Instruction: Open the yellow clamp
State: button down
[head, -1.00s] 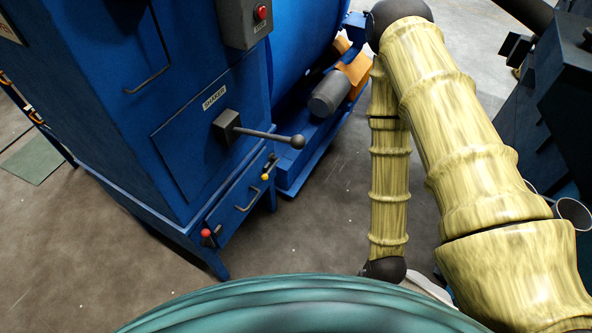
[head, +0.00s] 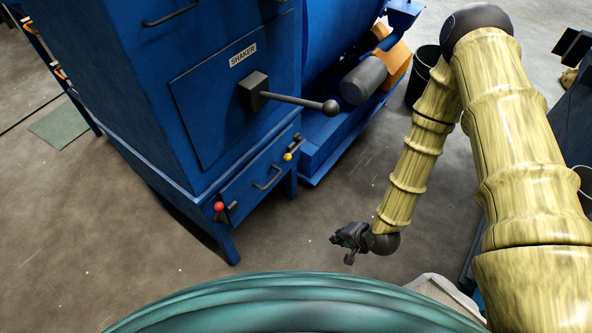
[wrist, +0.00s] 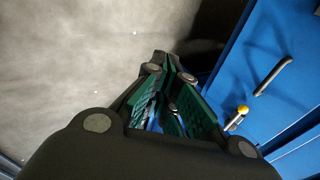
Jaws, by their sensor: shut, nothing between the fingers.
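The yellow clamp (head: 287,157) is a small lever with a yellow knob at the upper right corner of the low blue drawer (head: 240,190). In the wrist view the yellow clamp (wrist: 242,110) lies to the right of my fingers, on the blue front. My gripper (head: 338,241) hangs low over the floor, to the right of and apart from the drawer. In the wrist view my gripper (wrist: 168,62) has its green-padded fingers together at the tips, with nothing held.
A red-knobbed clamp (head: 219,206) sits at the drawer's left end, and a dark handle (head: 267,178) is between. A long lever with a ball end (head: 330,107) sticks out above the drawer. Open floor lies between my gripper and the machine.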

aim_at(296, 149)
jog(key=w+a+m+t+y+b, duration=0.2)
jog(key=w+m+b, duration=0.1)
jog(key=w, duration=0.5)
jog(key=w+a+f+m+t+y+b, duration=0.1)
jog(key=w+m+b, duration=0.3)
jog(key=w, duration=0.5)
jog(key=w+a+f+m+t+y+b, duration=0.1)
jog(key=w+a+m+t+y+b, duration=0.1)
jog(key=w+m+y+b, duration=0.2)
jog(key=w+b, duration=0.3)
jog(key=w, duration=0.2)
jog(key=shift+w+a+t, duration=0.2)
jog(key=shift+a+t, duration=0.15)
jog(key=shift+t, duration=0.05)
jog(key=shift+w+a+f, duration=0.1)
jog(key=w+a+r+b, duration=0.1)
jog(key=w+a+b, duration=0.2)
jog(key=a, duration=0.5)
jog(key=shift+w+r, duration=0.25)
jog(key=shift+w, duration=0.5)
